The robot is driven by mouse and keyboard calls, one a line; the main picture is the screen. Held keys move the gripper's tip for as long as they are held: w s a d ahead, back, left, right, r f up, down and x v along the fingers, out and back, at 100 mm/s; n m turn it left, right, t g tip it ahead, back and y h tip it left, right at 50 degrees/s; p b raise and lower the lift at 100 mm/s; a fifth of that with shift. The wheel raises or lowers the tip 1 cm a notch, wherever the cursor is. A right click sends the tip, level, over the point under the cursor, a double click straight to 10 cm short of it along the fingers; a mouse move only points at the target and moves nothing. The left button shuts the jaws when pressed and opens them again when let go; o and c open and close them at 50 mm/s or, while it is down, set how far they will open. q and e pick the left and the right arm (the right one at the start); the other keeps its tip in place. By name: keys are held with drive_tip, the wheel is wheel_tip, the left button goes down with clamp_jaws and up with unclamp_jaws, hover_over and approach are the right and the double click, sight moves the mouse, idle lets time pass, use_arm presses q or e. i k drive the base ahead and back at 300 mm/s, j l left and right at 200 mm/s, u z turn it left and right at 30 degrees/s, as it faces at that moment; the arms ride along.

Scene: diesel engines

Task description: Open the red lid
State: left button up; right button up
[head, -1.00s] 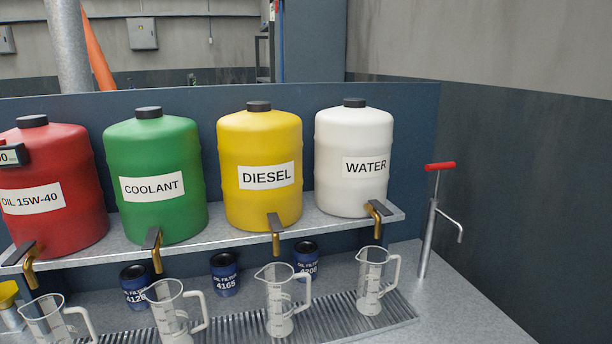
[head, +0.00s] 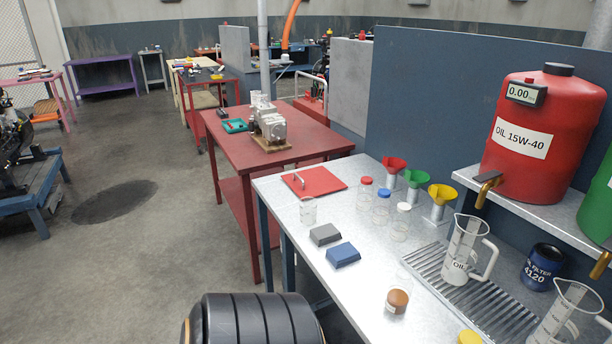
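A flat red square plate with a small metal handle (head: 322,182), which looks like a lid, lies on the far left end of the grey metal bench (head: 285,205) in the head view. A small clear jar with a red cap (head: 366,182) stands to its right. I cannot tell from the view which of these is the red lid. The plate lies flat, and what is under it is hidden. Neither of my grippers is in view.
Near the plate are a clear beaker (head: 308,211), a grey block (head: 324,235), a blue block (head: 343,255) and red, green and yellow funnels (head: 441,196). A red drum (head: 541,140) stands on a shelf at right. A red table (head: 225,138) stands behind the bench.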

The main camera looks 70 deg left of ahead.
sight(316, 182)
drive_tip(key=u, duration=2.35)
